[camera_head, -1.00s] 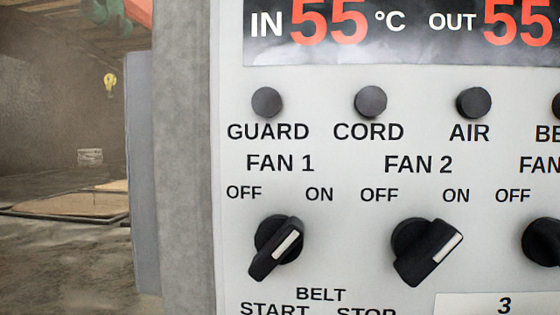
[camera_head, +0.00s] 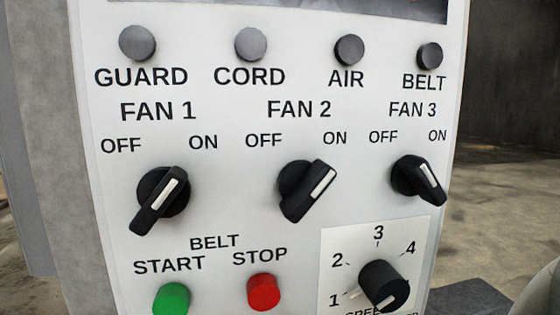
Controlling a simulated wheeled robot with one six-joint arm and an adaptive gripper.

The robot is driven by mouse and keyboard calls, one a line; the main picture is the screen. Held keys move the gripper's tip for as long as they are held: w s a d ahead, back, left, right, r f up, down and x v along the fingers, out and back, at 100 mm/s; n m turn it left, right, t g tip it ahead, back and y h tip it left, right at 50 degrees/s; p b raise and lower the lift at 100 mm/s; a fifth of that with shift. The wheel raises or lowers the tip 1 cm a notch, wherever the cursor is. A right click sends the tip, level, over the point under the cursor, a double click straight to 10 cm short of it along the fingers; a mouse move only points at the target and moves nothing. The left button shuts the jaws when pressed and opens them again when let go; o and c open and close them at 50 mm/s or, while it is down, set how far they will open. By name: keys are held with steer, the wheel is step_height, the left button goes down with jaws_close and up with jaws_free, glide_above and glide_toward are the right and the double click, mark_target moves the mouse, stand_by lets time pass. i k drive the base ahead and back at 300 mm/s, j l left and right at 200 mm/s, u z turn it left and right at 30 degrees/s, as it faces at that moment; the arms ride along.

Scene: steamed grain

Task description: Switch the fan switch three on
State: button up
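The FAN 3 switch (camera_head: 418,181) is a black rotary knob with a white line, on the right of the pale control panel (camera_head: 230,225). Its handle slants from upper left to lower right, with its upper end towards OFF. The FAN 1 switch (camera_head: 160,201) and FAN 2 switch (camera_head: 307,191) slant the other way, upper ends towards ON. All three knobs are unobstructed. My gripper does not show in this view.
Below are a green START button (camera_head: 171,299), a red STOP button (camera_head: 263,292) and a black speed dial (camera_head: 382,285). Round dark lamps, such as BELT (camera_head: 429,55), line the top. Open floor lies right of the panel; a blurred grey shape fills the lower right corner.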

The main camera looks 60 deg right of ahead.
mark_target(411, 176)
steer(key=k+l, duration=0.3)
steer(key=l, duration=0.3)
steer(key=k+l+u, duration=0.15)
steer(key=k+l, duration=0.15)
steer(key=l, duration=0.25)
steer(key=k+l, duration=0.35)
steer(key=l, duration=0.2)
steer(key=k+l+u, duration=0.15)
steer(key=k+l, duration=0.2)
steer(key=l, duration=0.2)
steer(key=k+l, duration=0.35)
steer(key=l, duration=0.15)
steer(key=l+u, duration=0.05)
